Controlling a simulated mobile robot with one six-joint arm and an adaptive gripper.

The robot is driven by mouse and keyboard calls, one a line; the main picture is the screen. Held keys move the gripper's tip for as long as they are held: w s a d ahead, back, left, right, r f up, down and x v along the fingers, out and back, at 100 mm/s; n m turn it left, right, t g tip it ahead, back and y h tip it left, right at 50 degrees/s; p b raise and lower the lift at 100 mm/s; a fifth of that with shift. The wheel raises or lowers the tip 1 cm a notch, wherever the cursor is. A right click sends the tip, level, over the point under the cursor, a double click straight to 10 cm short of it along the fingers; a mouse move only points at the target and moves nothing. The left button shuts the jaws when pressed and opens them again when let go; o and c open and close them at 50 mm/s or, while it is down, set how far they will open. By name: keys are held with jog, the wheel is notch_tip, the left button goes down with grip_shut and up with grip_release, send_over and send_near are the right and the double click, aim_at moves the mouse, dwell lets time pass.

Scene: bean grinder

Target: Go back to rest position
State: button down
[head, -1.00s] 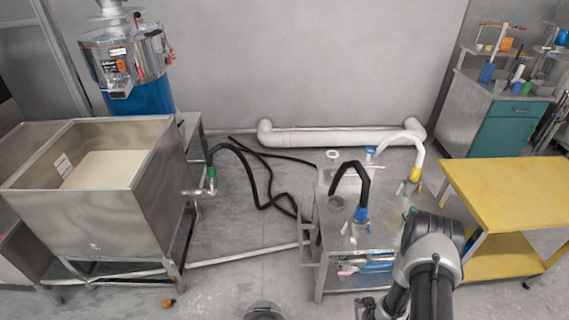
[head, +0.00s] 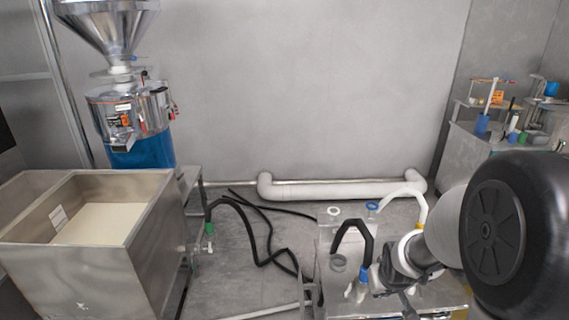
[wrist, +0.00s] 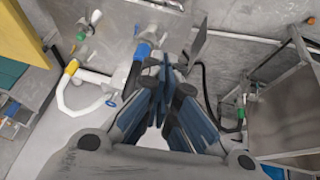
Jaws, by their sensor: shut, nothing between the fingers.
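My arm reaches in from the right of the head view, and my gripper (head: 384,278) is over the metal cart (head: 330,295). In the wrist view my gripper (wrist: 165,72) points at the cart from above, its blue-grey fingers together with nothing between them. The black hose (head: 352,228) with its blue fitting stands on the cart close to the gripper's left. I cannot tell from the head view whether they touch.
A white curved pipe (head: 408,194) rises behind my arm. The steel tank (head: 100,255) and grinder (head: 130,120) stand left. A black hose (head: 262,235) lies on the floor between. My arm hides the yellow table, whose edge shows in the wrist view (wrist: 25,38).

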jog(key=s+a+r, duration=0.5)
jog(key=s+r, duration=0.6)
jog(key=r, duration=0.2)
jog(key=s+a+r, duration=0.2)
jog(key=s, duration=0.5)
jog(key=s+a+r+y, duration=0.1)
jog(key=s+a, duration=0.1)
jog(key=s, duration=0.5)
jog(key=shift+s+a+r+g, duration=0.15)
jog(key=shift+s+r+g, duration=0.15)
jog(key=shift+r+g, duration=0.1)
jog(key=c, duration=2.4)
grip_release()
